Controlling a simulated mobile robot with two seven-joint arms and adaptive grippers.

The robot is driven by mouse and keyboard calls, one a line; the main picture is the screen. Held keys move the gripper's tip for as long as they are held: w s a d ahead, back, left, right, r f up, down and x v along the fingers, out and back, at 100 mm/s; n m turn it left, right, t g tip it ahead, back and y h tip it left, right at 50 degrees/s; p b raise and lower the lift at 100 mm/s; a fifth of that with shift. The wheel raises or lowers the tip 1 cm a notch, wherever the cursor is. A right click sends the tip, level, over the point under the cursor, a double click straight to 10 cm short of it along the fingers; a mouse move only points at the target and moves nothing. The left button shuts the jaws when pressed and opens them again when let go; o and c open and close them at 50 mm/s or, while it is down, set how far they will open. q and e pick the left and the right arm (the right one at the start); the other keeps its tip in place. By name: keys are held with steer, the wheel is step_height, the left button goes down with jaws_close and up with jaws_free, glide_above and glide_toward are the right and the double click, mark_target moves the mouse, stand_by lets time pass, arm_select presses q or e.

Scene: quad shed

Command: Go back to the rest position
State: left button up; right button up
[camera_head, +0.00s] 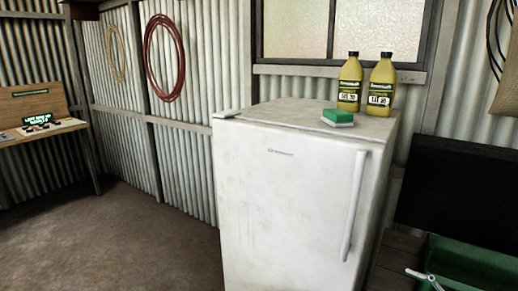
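Neither of my grippers shows in the head view, and no part of my arms can be made out. A white fridge (290,205) with a long vertical handle (354,205) on the right of its door stands in front of me, its door shut. On its top are a green and white sponge (338,117) and two upright yellow bottles with dark caps, one on the left (349,84) and one on the right (381,86).
A wooden bench (45,132) with a small lit display stands at far left. A red hose coil (165,57) hangs on the corrugated wall. A green tub (470,262) and a dark panel (460,195) are at right. The floor (110,240) at left is clear.

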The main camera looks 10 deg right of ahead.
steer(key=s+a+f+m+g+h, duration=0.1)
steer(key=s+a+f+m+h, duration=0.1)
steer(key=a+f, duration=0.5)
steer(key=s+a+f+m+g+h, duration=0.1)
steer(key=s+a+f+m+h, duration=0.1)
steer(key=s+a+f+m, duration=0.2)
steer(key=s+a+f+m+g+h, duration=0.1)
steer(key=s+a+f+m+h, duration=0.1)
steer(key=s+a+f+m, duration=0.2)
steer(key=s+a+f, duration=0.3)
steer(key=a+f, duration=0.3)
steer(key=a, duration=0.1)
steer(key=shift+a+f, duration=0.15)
